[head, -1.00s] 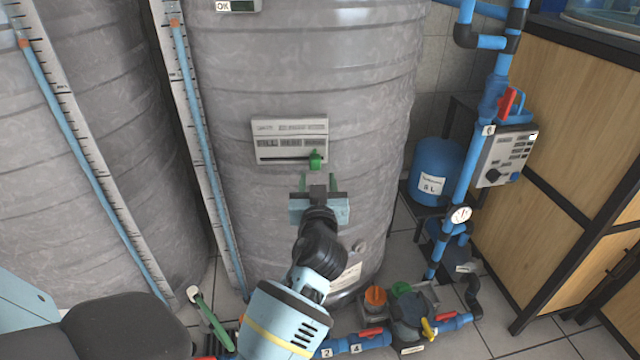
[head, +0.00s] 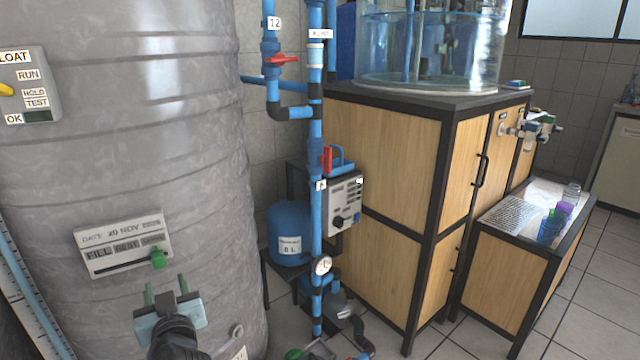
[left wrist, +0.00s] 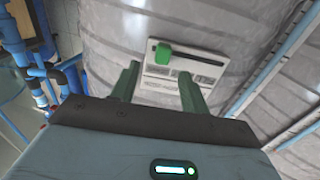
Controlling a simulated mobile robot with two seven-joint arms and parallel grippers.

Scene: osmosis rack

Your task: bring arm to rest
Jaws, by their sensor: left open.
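My left gripper (head: 166,292) is at the lower left of the head view, in front of the large grey tank (head: 130,180). Its two green fingers are spread and nothing is between them. They also show in the left wrist view (left wrist: 158,88), pointing at the label plate (left wrist: 185,65). The plate (head: 122,243) has a slot and a green slider knob (head: 158,259), which sits near the slot's right end in the head view. The fingers are just below the plate in the head view; I cannot tell whether they touch it. My right gripper is not in view.
Blue pipes (head: 316,140) with a red-handled valve and a gauge (head: 322,265) stand right of the tank. A blue vessel (head: 290,225) stands behind them. A wooden cabinet (head: 380,150) and a low bench (head: 505,275) fill the right. Tiled floor at the lower right is clear.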

